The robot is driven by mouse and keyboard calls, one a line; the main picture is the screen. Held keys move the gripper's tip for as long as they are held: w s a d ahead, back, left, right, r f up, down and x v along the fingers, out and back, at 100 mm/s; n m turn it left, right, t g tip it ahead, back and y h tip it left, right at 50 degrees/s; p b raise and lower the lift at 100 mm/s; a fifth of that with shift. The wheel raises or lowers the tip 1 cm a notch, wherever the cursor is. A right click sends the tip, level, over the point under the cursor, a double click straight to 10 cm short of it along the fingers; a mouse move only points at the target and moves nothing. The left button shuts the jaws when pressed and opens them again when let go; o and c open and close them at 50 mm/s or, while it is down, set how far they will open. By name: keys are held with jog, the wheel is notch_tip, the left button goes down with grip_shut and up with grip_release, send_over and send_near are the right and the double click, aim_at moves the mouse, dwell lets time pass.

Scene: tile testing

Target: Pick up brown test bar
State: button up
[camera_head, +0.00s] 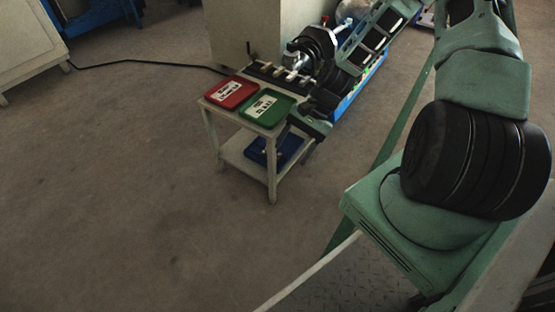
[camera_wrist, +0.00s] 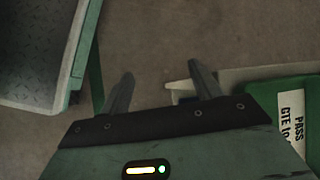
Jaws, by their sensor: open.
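No brown test bar can be made out for certain. In the head view a dark rack (camera_head: 262,70) with several small pale pieces stands at the back of a small table (camera_head: 204,104); the pieces are too small to tell apart. My gripper (camera_wrist: 162,84) is open and empty in the wrist view, with its two fingers apart over bare floor beside the table's edge. In the head view my gripper (camera_head: 308,123) is at the table's right side, and its fingertips are hard to make out.
A red tray (camera_head: 231,93) and a green tray (camera_head: 268,107) with white labels lie on the tabletop. The green tray (camera_wrist: 283,93) is right of my fingers in the wrist view. A blue bin (camera_head: 262,150) sits on the lower shelf. Blue-framed equipment (camera_head: 360,88) stands behind.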

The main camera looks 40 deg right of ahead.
jog(key=d+f+m+t+y+b, duration=0.1)
jog(key=d+f+m+t+y, duration=0.1)
jog(key=d+f+m+t, duration=0.65)
jog(key=m+t+h+b, duration=0.1)
jog(key=m+t+h, duration=0.2)
jog(key=m, duration=0.6)
send_near(279, 156)
jog(key=b+x, duration=0.8)
jog(key=b, duration=0.2)
jog(key=shift+f, duration=0.15)
jog(key=shift+w, duration=0.1)
jog(key=shift+c, duration=0.2)
jog(key=shift+a, duration=0.1)
jog(key=c, duration=0.7)
